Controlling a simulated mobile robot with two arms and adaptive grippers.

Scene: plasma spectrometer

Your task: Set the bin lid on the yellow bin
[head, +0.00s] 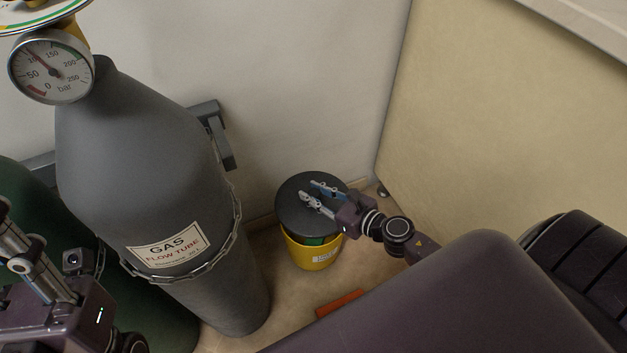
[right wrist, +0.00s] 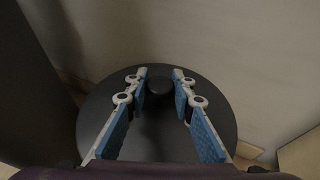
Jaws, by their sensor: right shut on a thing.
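The bin lid (head: 291,207) is a dark grey round disc over the yellow bin (head: 302,255) in the head view. The bin stands on the floor, with a white label on its front. Something green shows between the lid's near edge and the bin's rim, so the lid does not close the bin there. My right gripper (head: 317,193) is shut on the lid's knob. In the right wrist view the blue-padded fingers flank the dark knob (right wrist: 159,84) on the lid (right wrist: 158,130). My left gripper (head: 22,243) shows only in part at the lower left; its fingertips are unclear.
A grey gas cylinder (head: 150,140) with a chain and a pressure gauge (head: 52,66) stands left of the bin. A green cylinder (head: 25,190) is partly visible behind my left arm. A wall and a beige cabinet (head: 490,120) bound the corner. An orange-red object (head: 340,303) lies on the floor.

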